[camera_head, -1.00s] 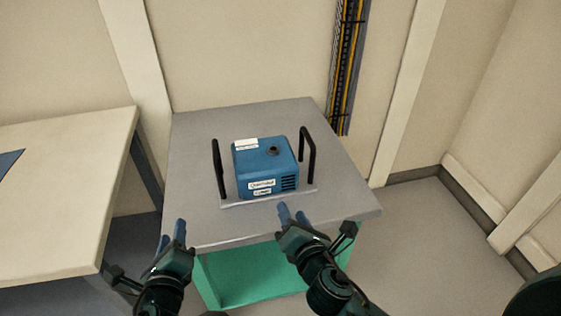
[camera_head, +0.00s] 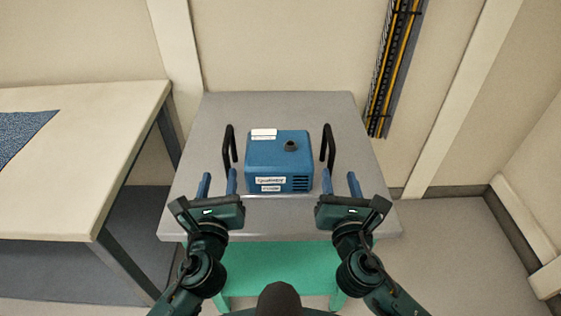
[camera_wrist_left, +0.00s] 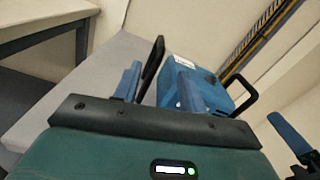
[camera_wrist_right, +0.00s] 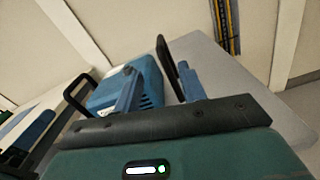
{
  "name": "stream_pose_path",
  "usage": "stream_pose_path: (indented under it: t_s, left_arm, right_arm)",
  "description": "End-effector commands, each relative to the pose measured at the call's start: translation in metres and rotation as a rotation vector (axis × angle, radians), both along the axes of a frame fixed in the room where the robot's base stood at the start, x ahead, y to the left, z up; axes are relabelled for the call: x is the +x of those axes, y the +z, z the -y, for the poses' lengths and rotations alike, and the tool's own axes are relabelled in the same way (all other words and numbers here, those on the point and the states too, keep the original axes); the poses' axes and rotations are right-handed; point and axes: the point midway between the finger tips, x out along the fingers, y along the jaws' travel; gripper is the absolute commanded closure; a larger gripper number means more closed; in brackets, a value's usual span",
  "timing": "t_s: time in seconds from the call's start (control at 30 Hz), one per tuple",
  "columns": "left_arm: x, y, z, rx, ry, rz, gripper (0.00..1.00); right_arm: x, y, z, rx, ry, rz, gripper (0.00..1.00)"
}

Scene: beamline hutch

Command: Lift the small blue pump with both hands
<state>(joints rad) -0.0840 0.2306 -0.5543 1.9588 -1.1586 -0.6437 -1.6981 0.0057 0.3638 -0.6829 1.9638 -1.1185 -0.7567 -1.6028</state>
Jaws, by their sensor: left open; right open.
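The small blue pump (camera_head: 279,158) sits upright on a grey table (camera_head: 300,222), with white labels and a dark round port on top. A black handle stands on each side: the left handle (camera_head: 229,147) and the right handle (camera_head: 328,147). My left gripper (camera_head: 218,184) is open and empty, in front of the left handle. My right gripper (camera_head: 341,184) is open and empty, in front of the right handle. In the left wrist view the left handle (camera_wrist_left: 153,62) appears between the fingers. In the right wrist view the right handle (camera_wrist_right: 168,62) likewise appears between the fingers, apparently beyond them.
A cream table (camera_head: 80,185) with a dark blue sheet (camera_head: 20,132) stands to the left, separated by a gap. A wall cable tray (camera_head: 395,70) rises behind at the right. A green lower panel (camera_head: 278,268) lies under the grey table. Floor on the right is clear.

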Motion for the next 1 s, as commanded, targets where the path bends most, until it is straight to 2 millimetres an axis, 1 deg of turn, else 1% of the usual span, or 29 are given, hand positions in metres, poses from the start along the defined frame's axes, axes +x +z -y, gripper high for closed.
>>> stream_pose_path:
  t_s: [0.13, 0.27, 0.5, 0.7, 0.83, 1.0]
  left_arm:
    - [0.007, 0.0, 0.0, -0.001, 0.0, 0.0, 0.59]
    - [0.024, 0.001, -0.001, -0.001, 0.003, 0.003, 0.59]
    - [0.072, 0.001, -0.001, -0.003, 0.001, 0.002, 0.59]
    - [0.107, 0.001, -0.001, -0.003, 0.001, 0.001, 0.59]
    - [0.122, 0.0, -0.001, -0.002, 0.001, 0.0, 0.59]
    - [0.131, 0.0, -0.002, -0.004, 0.001, -0.001, 0.59]
  right_arm:
    - [0.007, 0.0, 0.0, 0.0, 0.0, 0.0, 0.59]
    - [0.024, 0.001, 0.0, 0.0, -0.002, 0.003, 0.59]
    - [0.072, 0.001, -0.001, 0.001, -0.002, 0.002, 0.59]
    - [0.107, 0.001, -0.002, 0.002, 0.0, 0.0, 0.59]
    - [0.122, 0.0, -0.002, 0.002, -0.001, 0.0, 0.59]
    - [0.131, 0.0, -0.002, 0.003, 0.0, 0.0, 0.59]
